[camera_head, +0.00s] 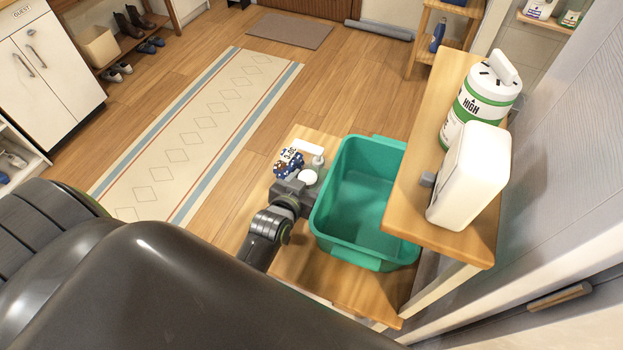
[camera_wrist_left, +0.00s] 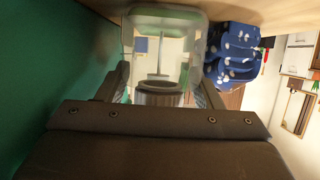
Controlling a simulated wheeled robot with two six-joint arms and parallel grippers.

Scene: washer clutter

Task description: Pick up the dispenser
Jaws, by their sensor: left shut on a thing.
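The dispenser (camera_wrist_left: 165,42) is a clear, see-through bottle with a thin tube inside and a grey collar. In the left wrist view it stands between the two fingers of my left gripper (camera_wrist_left: 158,90), which are shut on it. In the head view my left gripper (camera_head: 300,184) is low at the small wooden table, just left of the green tub, with small pale items at its fingertips. Part of the dispenser is hidden by the gripper body. My right gripper is not in view.
The green tub (camera_head: 342,222) stands close on the right of the gripper. A blue patterned thing (camera_head: 289,163) lies beside it on the left. A higher wooden shelf (camera_head: 405,205) holds a white-green bottle (camera_head: 478,105) and a white container (camera_head: 468,172). The patterned rug (camera_head: 195,130) is clear.

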